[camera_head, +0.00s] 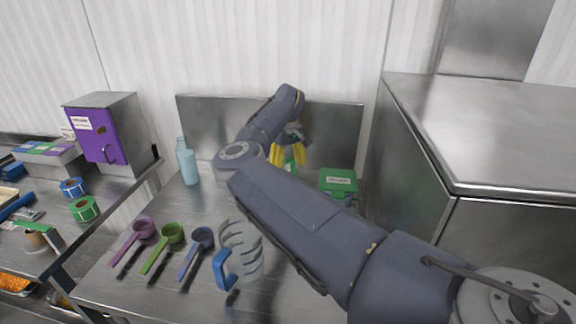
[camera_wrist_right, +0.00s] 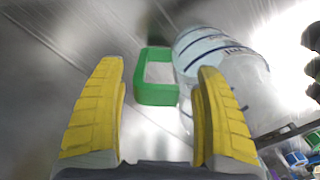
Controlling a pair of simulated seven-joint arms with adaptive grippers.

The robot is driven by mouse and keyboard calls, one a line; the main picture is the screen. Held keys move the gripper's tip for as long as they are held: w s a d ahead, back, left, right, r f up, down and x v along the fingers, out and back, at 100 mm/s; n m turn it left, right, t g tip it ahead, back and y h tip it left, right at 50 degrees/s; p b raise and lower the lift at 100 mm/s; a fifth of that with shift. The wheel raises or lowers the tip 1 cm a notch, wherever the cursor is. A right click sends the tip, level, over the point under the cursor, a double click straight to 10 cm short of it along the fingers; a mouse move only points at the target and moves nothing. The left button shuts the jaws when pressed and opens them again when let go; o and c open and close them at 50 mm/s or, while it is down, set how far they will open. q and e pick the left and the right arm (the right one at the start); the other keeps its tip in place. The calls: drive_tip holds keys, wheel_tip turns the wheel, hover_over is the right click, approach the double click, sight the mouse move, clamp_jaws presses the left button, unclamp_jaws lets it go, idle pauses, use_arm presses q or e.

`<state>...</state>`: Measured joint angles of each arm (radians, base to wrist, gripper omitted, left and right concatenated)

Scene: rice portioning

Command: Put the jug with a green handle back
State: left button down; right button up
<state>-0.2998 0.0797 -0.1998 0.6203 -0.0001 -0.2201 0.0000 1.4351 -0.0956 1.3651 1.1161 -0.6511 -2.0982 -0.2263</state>
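The jug with a green handle is mostly hidden behind my right arm in the head view; only a bit of green (camera_head: 290,166) shows by the fingers. In the right wrist view its green handle (camera_wrist_right: 143,92) is a squared loop, with the clear, dark-ringed jug body (camera_wrist_right: 232,85) to its right. My right gripper (camera_head: 288,154) has yellow fingers and points down at the back of the steel table. In the wrist view the gripper (camera_wrist_right: 160,68) is open, with the handle between and just past the fingertips. I cannot tell whether they touch. My left gripper is not in view.
A clear jug with a blue handle (camera_head: 240,252) stands at the front of the table (camera_head: 190,215). Purple (camera_head: 144,229), green (camera_head: 171,234) and blue (camera_head: 202,238) scoops lie left of it. A blue bottle (camera_head: 187,163) and green box (camera_head: 338,183) stand behind. A tall steel cabinet (camera_head: 500,140) bounds the right.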

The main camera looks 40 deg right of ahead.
wheel_tip(320, 180, up, 12)
drive_tip(key=shift+r, duration=0.2)
idle(0.6)
drive_tip(key=shift+w+d, duration=0.1)
